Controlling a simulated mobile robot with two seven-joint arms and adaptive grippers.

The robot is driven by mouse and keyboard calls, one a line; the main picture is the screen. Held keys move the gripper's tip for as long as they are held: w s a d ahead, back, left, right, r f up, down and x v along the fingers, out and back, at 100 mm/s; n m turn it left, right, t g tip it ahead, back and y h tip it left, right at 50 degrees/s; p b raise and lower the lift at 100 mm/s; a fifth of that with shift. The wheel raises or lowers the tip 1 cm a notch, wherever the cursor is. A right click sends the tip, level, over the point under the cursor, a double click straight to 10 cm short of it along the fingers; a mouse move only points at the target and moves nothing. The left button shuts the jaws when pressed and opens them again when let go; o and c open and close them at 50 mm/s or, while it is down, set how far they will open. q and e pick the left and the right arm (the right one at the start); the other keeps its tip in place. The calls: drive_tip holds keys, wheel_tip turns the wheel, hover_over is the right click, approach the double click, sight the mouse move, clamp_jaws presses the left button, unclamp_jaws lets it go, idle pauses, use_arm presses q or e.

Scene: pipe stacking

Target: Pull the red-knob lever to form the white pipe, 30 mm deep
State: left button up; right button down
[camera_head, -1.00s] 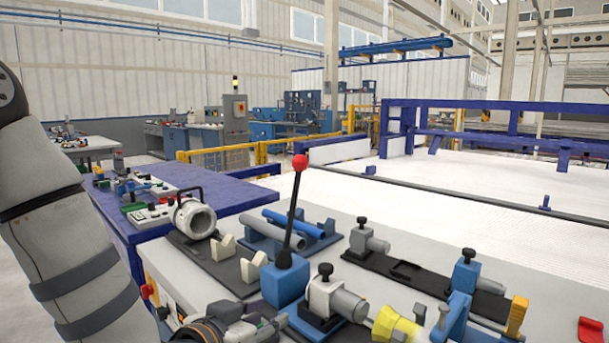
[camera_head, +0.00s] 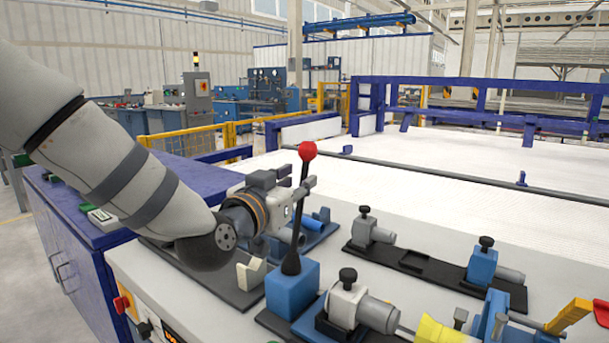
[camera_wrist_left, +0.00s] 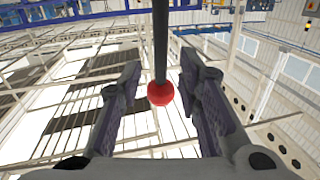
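The lever (camera_head: 298,220) stands nearly upright on a blue block (camera_head: 292,288), with a red knob (camera_head: 307,151) on top. My left gripper (camera_head: 300,184) is beside the upper lever, just below knob height. In the left wrist view its fingers (camera_wrist_left: 160,62) are spread open. The red knob (camera_wrist_left: 160,93) and dark shaft show between them there, with gaps on both sides. I cannot tell whether the knob is fully between the fingers in depth. A white pipe cannot be made out for sure. My right gripper is not in view.
A grey and black clamp (camera_head: 347,300) stands right of the blue block. A white bracket (camera_head: 250,273) stands left of it. A yellow piece (camera_head: 438,331) is at the front right.

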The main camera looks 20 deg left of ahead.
sight(303, 176)
use_arm(q)
drive_tip(key=w, duration=0.4)
drive_tip(key=shift+d, duration=0.3)
clamp_jaws()
